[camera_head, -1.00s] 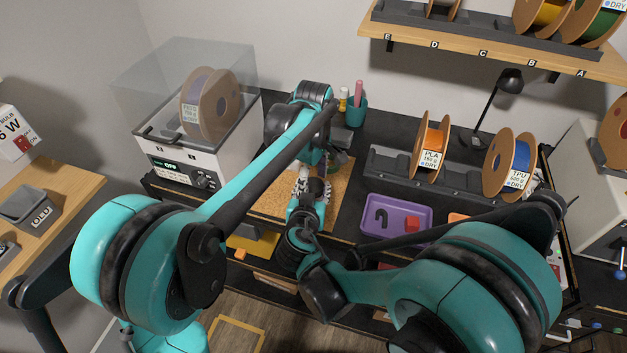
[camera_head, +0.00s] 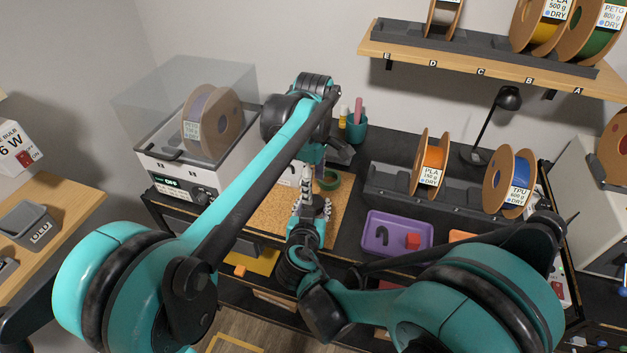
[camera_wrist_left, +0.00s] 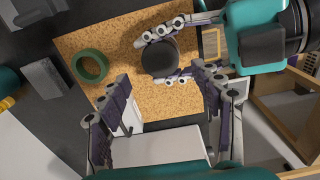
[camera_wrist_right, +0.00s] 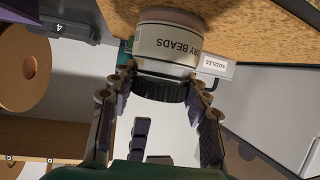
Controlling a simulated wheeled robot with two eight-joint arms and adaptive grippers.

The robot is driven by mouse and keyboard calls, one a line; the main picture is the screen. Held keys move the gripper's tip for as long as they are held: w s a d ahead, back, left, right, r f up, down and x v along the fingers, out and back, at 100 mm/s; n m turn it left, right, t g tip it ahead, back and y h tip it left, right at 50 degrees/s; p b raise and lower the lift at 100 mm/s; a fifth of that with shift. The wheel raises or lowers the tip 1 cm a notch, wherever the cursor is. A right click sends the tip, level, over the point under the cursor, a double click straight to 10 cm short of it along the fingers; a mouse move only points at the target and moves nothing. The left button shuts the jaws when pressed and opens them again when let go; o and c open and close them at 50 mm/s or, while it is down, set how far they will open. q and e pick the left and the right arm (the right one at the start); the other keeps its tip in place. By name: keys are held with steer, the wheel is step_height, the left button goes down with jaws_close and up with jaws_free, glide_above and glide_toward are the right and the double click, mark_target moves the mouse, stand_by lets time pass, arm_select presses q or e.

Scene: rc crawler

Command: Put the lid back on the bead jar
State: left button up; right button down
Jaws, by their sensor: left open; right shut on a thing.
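The bead jar (camera_wrist_right: 165,45), a pale jar labelled DRY BEADS, stands on the cork mat (camera_wrist_left: 120,45) and appears inverted in the right wrist view. My right gripper (camera_wrist_right: 152,82) is shut on the ribbed black lid (camera_wrist_right: 163,88), which is at the jar's mouth. I cannot tell whether it is fully seated. In the left wrist view the lid (camera_wrist_left: 160,58) is a dark disc between the right fingers, hiding the jar below. My left gripper (camera_wrist_left: 160,78) is open and empty, its fingers spread near the lid and apart from it. In the head view my arms hide the jar.
A green ring (camera_wrist_left: 90,67) lies on the mat beside the jar. A box labelled NOZZLES (camera_wrist_right: 217,68) is close to the jar. A purple tray (camera_head: 372,246) is right of the mat. The white dryer (camera_head: 180,165) stands to the left.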

arm_select(q)
step_height(320, 180, up, 2)
steer(key=n, duration=0.5)
steer(key=shift+r, duration=0.2)
steer(key=shift+f, duration=4)
steer(key=c, duration=1.2)
steer(key=m, duration=0.6)
steer(key=shift+m, duration=0.4)
